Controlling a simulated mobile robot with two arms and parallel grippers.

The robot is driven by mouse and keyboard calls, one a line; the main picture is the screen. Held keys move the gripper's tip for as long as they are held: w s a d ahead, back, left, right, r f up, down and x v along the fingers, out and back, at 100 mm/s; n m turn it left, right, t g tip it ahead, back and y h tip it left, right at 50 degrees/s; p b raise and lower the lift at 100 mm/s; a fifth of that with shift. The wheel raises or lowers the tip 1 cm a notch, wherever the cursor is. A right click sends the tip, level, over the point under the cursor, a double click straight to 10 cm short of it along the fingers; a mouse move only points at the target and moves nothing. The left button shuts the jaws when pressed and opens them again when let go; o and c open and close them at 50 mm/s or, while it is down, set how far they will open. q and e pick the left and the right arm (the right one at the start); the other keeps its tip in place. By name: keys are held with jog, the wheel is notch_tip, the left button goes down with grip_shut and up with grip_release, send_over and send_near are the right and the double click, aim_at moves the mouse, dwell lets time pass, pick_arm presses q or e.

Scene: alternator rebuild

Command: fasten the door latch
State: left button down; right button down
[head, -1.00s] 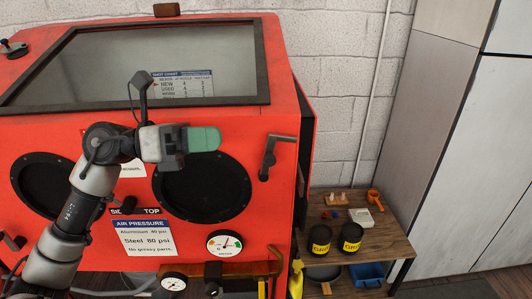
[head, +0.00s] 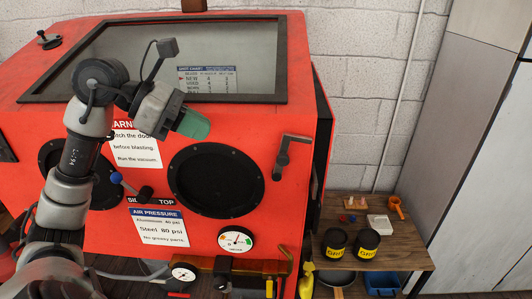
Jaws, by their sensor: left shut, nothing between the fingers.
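The door latch (head: 283,152) is a dark grey handle on the right part of the red blasting cabinet's front (head: 240,135). Its short top arm points right, and its longer part hangs down, slightly tilted. My left gripper (head: 195,125) has green fingertips, pressed together with nothing held. It is left of the latch and apart from it, over the front near the window's lower edge, tilted down to the right. My right gripper is out of view.
Two round black glove ports (head: 216,181) are in the front; my left arm partly covers the left one. A wooden bench (head: 405,237) with black grit cans (head: 333,243) stands right.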

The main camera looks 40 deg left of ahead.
pick_arm(q)
jog(key=p+x, duration=0.6)
jog(key=x, duration=0.7)
jog(key=shift+w+d+r, duration=0.25)
jog(key=shift+w+d, duration=0.1)
jog(key=shift+w, duration=0.05)
jog(key=shift+r+y, duration=0.1)
jog(key=shift+y, duration=0.2)
